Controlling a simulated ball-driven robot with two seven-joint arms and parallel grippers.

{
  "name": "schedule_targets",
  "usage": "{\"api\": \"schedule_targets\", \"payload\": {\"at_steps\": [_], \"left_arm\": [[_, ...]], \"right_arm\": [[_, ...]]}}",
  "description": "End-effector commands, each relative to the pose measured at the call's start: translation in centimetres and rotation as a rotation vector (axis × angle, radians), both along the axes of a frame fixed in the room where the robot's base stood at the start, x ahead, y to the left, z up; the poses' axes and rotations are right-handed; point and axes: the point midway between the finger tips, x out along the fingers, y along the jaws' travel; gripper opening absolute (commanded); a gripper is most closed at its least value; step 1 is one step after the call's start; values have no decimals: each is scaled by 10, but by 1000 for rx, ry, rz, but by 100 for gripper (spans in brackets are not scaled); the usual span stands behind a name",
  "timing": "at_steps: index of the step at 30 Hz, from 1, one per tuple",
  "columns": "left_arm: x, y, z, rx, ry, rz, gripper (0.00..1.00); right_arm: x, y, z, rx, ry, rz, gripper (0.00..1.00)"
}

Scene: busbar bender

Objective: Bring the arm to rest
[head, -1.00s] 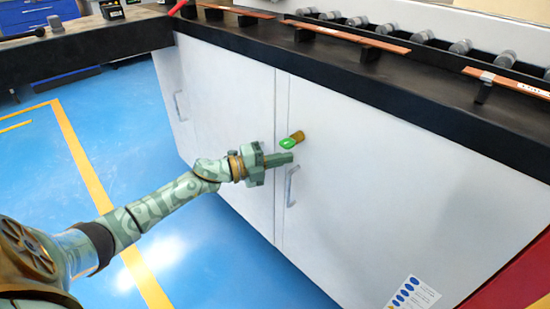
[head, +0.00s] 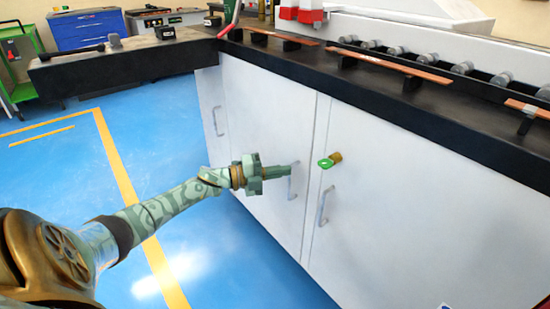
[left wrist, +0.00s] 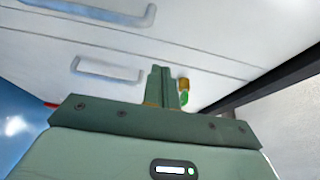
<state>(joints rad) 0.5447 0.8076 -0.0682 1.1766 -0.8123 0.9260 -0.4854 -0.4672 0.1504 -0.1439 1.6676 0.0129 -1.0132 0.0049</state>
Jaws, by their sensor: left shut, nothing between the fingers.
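My left gripper (head: 284,172) is shut and empty. Its fingertips are in front of the white cabinet, by the middle handle (head: 293,182); I cannot tell if they touch it. The green key (head: 325,163) sits at the brass lock (head: 336,157) on the cabinet door, to the right of and apart from the fingers. In the left wrist view the closed fingers (left wrist: 160,85) point at the cabinet front, with the green key (left wrist: 184,97) partly hidden just beside them. My right gripper is not in view.
The white cabinet (head: 270,105) has further handles at left (head: 218,121) and right (head: 322,207). Its black worktop (head: 400,105) bears copper bars (head: 391,68) and rollers. Blue floor (head: 80,190) with yellow lines is clear at left.

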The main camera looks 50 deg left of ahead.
Motion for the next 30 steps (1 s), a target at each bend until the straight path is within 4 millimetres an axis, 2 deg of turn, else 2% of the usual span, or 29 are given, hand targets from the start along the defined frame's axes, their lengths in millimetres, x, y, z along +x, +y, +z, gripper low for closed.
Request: {"api": "schedule_targets", "payload": {"at_steps": [4, 14, 17, 20, 21, 23, 25, 27, 29, 30], "left_arm": [[-2, 14, -1, 0, 2, 0, 0], [-1, 18, -2, -5, 13, 15, 0], [8, 35, -8, 13, 41, 117, 0], [25, 56, -6, 14, 60, 302, 0], [29, 59, -12, -8, 80, 388, 0], [25, 59, -41, -52, 148, 525, 0], [1, 50, -93, -108, 274, 682, 0], [-36, 36, -147, -149, 414, 817, 0], [-72, 22, -186, -170, 529, 908, 0], [-99, 11, -210, -178, 606, 960, 0]], "right_arm": [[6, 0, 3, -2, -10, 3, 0], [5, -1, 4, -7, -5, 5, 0], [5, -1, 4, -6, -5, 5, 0], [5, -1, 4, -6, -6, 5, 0], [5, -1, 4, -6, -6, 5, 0], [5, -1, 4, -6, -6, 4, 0], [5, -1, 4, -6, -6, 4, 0], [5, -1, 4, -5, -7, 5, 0], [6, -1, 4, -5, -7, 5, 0], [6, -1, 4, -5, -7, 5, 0]]}}
